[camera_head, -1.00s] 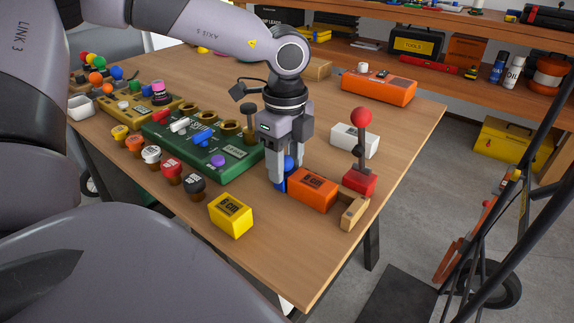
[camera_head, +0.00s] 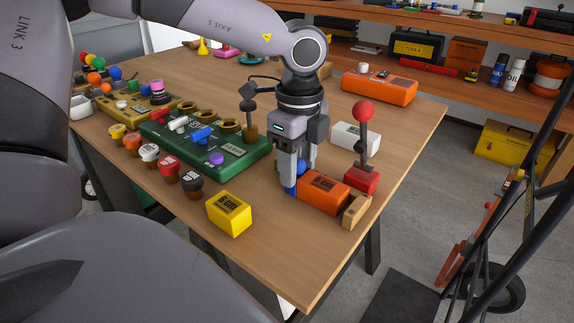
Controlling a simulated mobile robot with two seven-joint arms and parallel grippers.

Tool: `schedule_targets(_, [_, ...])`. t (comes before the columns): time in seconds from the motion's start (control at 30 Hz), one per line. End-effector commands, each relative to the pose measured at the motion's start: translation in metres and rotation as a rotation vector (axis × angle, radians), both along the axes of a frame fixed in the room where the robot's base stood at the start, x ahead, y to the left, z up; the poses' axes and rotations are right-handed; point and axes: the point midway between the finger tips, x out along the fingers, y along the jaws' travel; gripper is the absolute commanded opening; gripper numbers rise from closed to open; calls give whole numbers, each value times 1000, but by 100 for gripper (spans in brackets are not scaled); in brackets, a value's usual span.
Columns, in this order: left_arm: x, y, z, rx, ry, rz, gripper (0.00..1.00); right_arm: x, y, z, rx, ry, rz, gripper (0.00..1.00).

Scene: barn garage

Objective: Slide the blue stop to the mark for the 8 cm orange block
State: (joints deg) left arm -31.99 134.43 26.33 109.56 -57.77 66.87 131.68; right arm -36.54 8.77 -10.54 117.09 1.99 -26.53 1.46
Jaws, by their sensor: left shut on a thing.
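My left gripper (camera_head: 296,184) points down and is shut on the blue stop (camera_head: 301,168). The stop's round knob shows between the fingers, and its lower part is mostly hidden by them. The orange block (camera_head: 318,198) with a printed label lies just right of the stop, at or very close to it. The block's right end is at or against the wooden end piece (camera_head: 355,210); I cannot tell whether they touch. The mark is not visible from here. My right gripper is not in view.
A yellow block (camera_head: 230,213) lies near the front edge. A red-knobbed lever (camera_head: 362,150) stands behind the end piece, with a white box (camera_head: 355,138) nearby. A green panel (camera_head: 224,164) and several coloured-topped pots are to the left. The table's front right is clear.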

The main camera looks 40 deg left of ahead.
Motion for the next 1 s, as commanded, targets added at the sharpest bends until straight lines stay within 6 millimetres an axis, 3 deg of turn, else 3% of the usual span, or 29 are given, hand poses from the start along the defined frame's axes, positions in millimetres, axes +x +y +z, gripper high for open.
schedule_targets(0.77, [2, -15, 0, -3, -2, 0, 16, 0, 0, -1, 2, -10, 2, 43])
schedule_targets(0.8, [2, -15, 0, -3, -2, 0, 47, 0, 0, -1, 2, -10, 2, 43])
schedule_targets(1.0, [2, -15, 0, -2, -1, 0, 47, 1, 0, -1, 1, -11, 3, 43])
